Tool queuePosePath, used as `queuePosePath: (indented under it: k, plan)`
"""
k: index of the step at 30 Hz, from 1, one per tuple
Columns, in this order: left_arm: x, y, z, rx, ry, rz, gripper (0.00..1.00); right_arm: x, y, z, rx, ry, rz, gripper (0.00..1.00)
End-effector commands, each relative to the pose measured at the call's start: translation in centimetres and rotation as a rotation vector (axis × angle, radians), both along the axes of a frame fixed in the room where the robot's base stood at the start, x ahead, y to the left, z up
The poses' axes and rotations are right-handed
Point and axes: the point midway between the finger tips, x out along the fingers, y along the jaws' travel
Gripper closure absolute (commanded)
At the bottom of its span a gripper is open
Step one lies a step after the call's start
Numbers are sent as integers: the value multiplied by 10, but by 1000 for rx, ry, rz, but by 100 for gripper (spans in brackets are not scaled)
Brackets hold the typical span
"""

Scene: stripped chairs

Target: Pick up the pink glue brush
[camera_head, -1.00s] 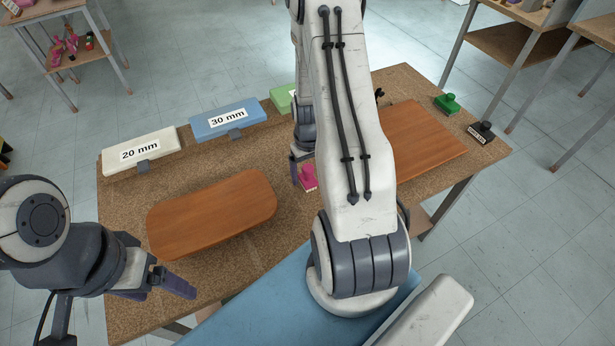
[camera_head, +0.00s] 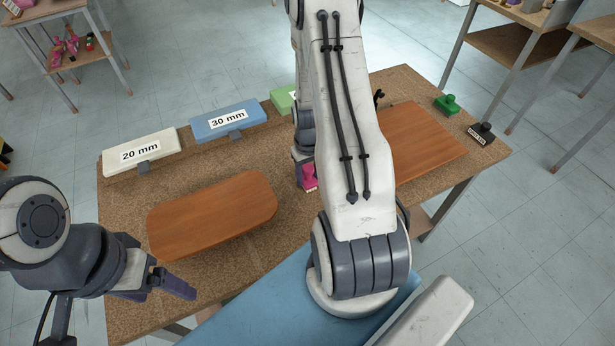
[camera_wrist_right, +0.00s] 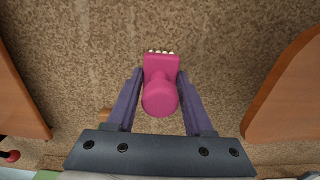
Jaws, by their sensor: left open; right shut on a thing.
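The pink glue brush (camera_head: 310,176) stands on the brown speckled workbench between two wooden boards, partly hidden by my right arm in the head view. In the right wrist view the pink glue brush (camera_wrist_right: 160,92) shows its round knob towards the camera and a row of white bristle tips at its far edge. My right gripper (camera_wrist_right: 159,82) is shut on it, one finger on each side. In the head view the right fingers are mostly hidden behind the arm. My left gripper (camera_head: 170,288) is open and empty at the bench's front left edge.
Wooden boards lie left (camera_head: 212,214) and right (camera_head: 425,145) of the brush. A green brush (camera_head: 447,104) and a black one (camera_head: 482,132) stand at the right edge.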

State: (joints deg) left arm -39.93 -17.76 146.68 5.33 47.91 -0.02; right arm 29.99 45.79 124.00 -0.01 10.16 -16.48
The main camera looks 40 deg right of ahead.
Motion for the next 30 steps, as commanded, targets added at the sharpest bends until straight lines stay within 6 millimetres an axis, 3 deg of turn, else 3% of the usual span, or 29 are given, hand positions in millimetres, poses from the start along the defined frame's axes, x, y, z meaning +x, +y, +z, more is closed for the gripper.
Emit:
queuePosePath:
  k: [8,21,30]
  plan:
    - [0,0,-7,0,0,0,18,1,-1,37,-3,-5,0,100]
    - [0,0,-20,0,0,0,18,-42,-85,92,-3,-2,-5,100]
    - [0,0,-21,0,0,0,18,-52,-104,106,0,0,0,100]
